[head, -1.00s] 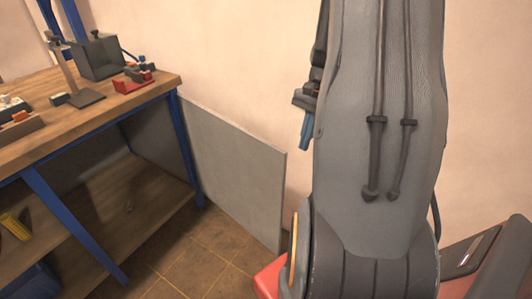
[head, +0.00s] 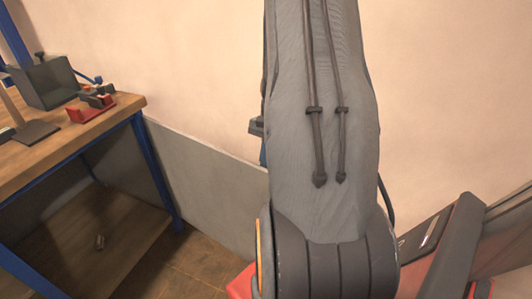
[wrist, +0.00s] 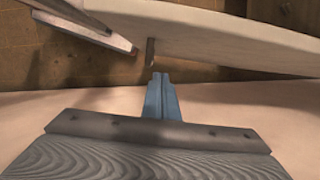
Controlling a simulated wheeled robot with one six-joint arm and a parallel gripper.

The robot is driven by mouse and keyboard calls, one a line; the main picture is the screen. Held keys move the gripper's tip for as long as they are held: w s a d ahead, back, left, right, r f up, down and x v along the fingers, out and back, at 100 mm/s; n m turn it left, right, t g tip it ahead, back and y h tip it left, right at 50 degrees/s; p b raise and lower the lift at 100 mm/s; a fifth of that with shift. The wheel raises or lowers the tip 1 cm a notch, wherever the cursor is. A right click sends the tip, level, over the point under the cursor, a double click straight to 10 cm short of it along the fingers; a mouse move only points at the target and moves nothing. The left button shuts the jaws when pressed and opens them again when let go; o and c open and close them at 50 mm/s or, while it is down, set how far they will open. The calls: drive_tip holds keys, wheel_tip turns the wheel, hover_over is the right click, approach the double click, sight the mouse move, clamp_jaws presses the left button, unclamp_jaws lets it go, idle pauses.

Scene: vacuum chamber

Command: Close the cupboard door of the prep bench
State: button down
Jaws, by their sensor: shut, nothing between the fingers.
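The prep bench (head: 136,106), with a wooden top and blue legs, stands at the left in the head view. Its grey cupboard door (head: 200,172) stands open, reaching from the bench's right end along the wall. My arm hides the door's far edge. In the wrist view, a pale panel (wrist: 225,32), apparently the door, crosses the top, with a short dark peg (wrist: 150,48) by its edge. My gripper (wrist: 161,76) has blue fingers, shut and empty, just below the panel and peg in the picture. I cannot tell whether they touch. In the head view it is mostly hidden behind my arm.
On the bench top are a dark box (head: 45,82), a stand (head: 32,132) and a red fixture (head: 90,108). A small item (head: 99,242) lies on the lower shelf (head: 75,262). Tiled floor (head: 185,265) shows between the bench and my base. The wall is close behind.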

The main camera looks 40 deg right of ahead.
drive_tip(key=shift+s+a+f+p, duration=0.15)
drive_tip(key=shift+a+f, duration=0.2)
drive_tip(key=shift+a, duration=0.4)
drive_tip(key=shift+s+a+f+p, duration=0.1)
drive_tip(key=shift+s+a+f, duration=0.1)
drive_tip(key=shift+a+f, duration=0.4)
drive_tip(key=shift+s+a+f+p, duration=0.1)
drive_tip(key=shift+s+a+f, duration=0.05)
drive_tip(key=shift+a, duration=0.75)
